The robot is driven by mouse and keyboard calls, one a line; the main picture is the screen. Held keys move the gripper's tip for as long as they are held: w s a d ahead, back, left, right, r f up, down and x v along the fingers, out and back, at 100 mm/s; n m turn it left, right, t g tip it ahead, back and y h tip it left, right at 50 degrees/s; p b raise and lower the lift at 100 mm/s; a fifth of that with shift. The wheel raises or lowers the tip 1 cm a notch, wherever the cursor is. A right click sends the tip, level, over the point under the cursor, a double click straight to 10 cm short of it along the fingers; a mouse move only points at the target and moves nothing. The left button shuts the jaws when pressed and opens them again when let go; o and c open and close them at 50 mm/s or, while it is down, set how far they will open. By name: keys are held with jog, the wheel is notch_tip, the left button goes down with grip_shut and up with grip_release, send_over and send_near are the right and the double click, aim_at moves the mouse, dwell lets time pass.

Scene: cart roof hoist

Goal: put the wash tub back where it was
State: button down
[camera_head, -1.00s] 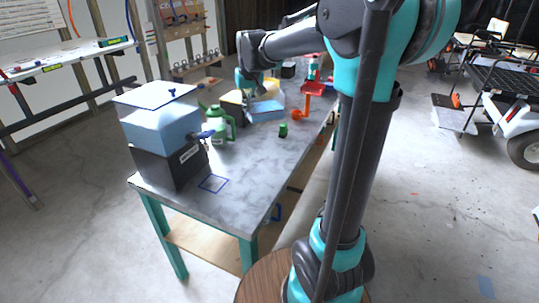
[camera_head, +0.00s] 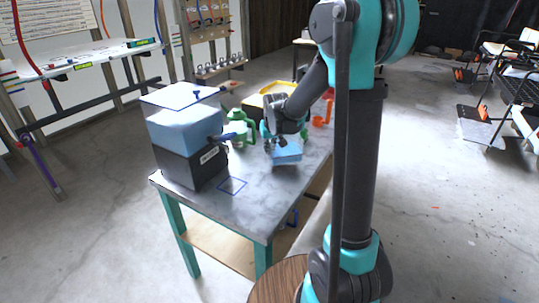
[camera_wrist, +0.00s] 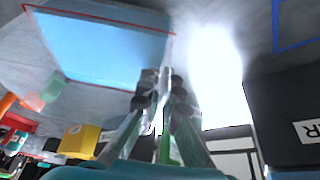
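The light-blue wash tub (camera_head: 286,154) is near the right edge of the workbench, just under my gripper (camera_head: 276,146). In the wrist view the tub (camera_wrist: 105,48) fills the upper left, with a thin red line along its edges. I cannot tell if that line is on the tub or on the bench top. My gripper's fingertips (camera_wrist: 160,88) are close together at the tub's near corner and appear to pinch its edge. Whether the tub touches the bench top is hard to tell.
A blue-and-black dispenser box (camera_head: 190,140) stands at the bench's left, with a blue-outlined square (camera_head: 232,185) before it. A green jug (camera_head: 240,128) stands behind. A yellow bin (camera_head: 262,101) and an orange item (camera_head: 322,121) are further back. The bench's front (camera_head: 250,215) is clear.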

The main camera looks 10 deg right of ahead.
jog(key=shift+f, duration=1.35)
jog(key=shift+f, duration=0.1)
jog(key=c, duration=1.7)
grip_release()
jog(key=v, duration=1.1)
jog(key=shift+s+r, duration=0.15)
jog(key=shift+r, duration=0.2)
jog(key=shift+s+d+r, duration=0.1)
jog(key=shift+s, duration=0.1)
jog(key=shift+m+h, duration=0.3)
jog(key=shift+m, duration=0.6)
jog(key=s+d+f, duration=0.3)
jog(key=s+f, duration=0.1)
jog(key=s, duration=0.4)
jog(key=s+d+f, duration=0.3)
jog(key=s+f, duration=0.1)
jog(key=s, duration=0.4)
jog(key=s+d+f, duration=0.3)
jog(key=s+f, duration=0.1)
jog(key=s, duration=0.4)
jog(key=shift+s+d+f, duration=0.1)
jog(key=shift+s+d, duration=0.15)
jog(key=shift+s, duration=0.1)
